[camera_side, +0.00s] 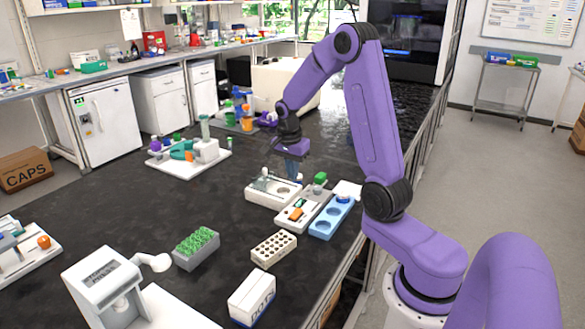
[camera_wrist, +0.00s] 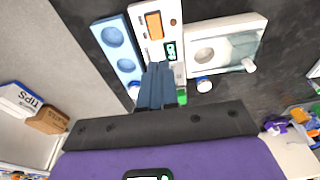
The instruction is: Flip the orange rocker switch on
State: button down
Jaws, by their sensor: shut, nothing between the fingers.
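The orange rocker switch (camera_side: 296,214) sits on a pale grey panel (camera_side: 311,211) on the black bench. In the wrist view the orange rocker (camera_wrist: 154,25) lies near the top of the panel (camera_wrist: 170,13), beyond the fingertips. In the side view my gripper (camera_side: 291,176) hangs above the far end of the panel. I cannot tell which way the rocker is tilted.
A blue block with round wells (camera_side: 331,217) stands close to the right of the panel. A white device with a round recess (camera_side: 273,190) stands close to its left. A beige holed rack (camera_side: 273,249) and a grey rack with green tubes (camera_side: 196,248) stand nearer the camera.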

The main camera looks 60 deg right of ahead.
aim_at(299, 211)
jog(key=shift+r, duration=0.5)
jog(key=shift+s+r, duration=0.1)
jog(key=shift+s, duration=0.15)
jog(key=f, duration=0.4)
jog(key=d+f, duration=0.1)
jog(key=f, duration=0.4)
jog(key=d+f, duration=0.1)
jog(key=f, duration=0.4)
jog(key=shift+d, duration=0.1)
dwell(0.3)
jog(key=shift+s+d+f, duration=0.1)
jog(key=shift+d+f, duration=0.05)
jog(key=shift+f, duration=0.2)
